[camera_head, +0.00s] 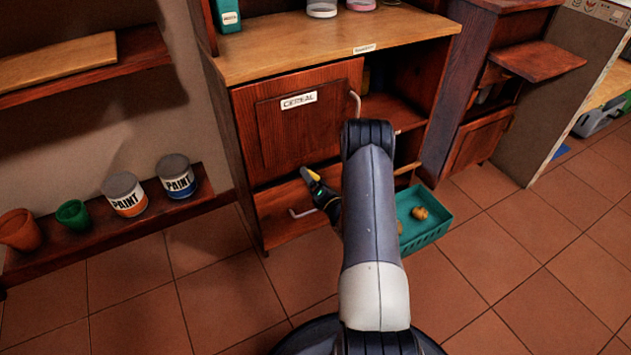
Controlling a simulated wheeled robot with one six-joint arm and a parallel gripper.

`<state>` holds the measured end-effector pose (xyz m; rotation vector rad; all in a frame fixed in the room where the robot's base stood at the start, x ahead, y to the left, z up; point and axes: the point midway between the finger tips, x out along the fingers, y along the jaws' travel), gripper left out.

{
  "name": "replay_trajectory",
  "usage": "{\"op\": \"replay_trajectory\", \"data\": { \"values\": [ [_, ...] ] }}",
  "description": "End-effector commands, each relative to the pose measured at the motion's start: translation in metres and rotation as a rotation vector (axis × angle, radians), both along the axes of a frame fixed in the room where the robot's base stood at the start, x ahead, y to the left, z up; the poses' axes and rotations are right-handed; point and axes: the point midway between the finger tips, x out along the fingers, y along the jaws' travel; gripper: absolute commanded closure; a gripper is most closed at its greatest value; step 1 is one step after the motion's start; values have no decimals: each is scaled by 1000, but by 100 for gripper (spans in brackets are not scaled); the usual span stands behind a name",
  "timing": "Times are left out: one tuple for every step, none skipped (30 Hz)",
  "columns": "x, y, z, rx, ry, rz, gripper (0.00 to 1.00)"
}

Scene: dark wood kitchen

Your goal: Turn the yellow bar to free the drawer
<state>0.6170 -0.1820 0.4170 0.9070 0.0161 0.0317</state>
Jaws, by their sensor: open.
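The yellow bar (313,174) is a small piece at the seam between the cereal door and the drawer below it. Only part of it shows, slanting down to the right to my gripper. The wooden drawer (275,205) looks closed, with a metal handle (301,213) low on its front. My gripper (316,186) is open, right by the lower end of the bar. Whether its fingers touch or surround the bar cannot be told. My arm hides the right part of the drawer.
The cereal door (290,130) above is closed, with an upright handle (355,102). An open compartment (395,105) is to its right. A teal basket (425,230) with small round items stands on the floor at right. Paint cans (125,195) stand on a low left shelf. Floor tiles in front are clear.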

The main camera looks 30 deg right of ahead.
Motion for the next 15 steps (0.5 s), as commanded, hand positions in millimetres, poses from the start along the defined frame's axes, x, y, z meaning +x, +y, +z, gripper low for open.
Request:
{"op": "replay_trajectory", "data": {
  "values": [
    [0, 0, 0, 0, 0, 0, 13],
    [0, 0, 0, 0, 0, 0, 13],
    [0, 0, 0, 0, 0, 0, 13],
    [0, 0, 0, 0, 0, 0, 13],
    [0, 0, 0, 0, 0, 0, 14],
    [0, 0, 0, 0, 0, 0, 18],
    [0, 0, 0, 0, 0, 0, 20],
    [0, 0, 0, 0, 0, 0, 23],
    [0, 0, 0, 0, 0, 0, 26],
    [0, 0, 0, 0, 0, 0, 28],
    [0, 0, 0, 0, 0, 0, 31],
    [0, 0, 0, 0, 0, 0, 34],
    [0, 0, 0, 0, 0, 0, 36],
    [0, 0, 0, 0, 0, 0, 39],
    [0, 0, 0, 0, 0, 0, 42]
  ]
}}
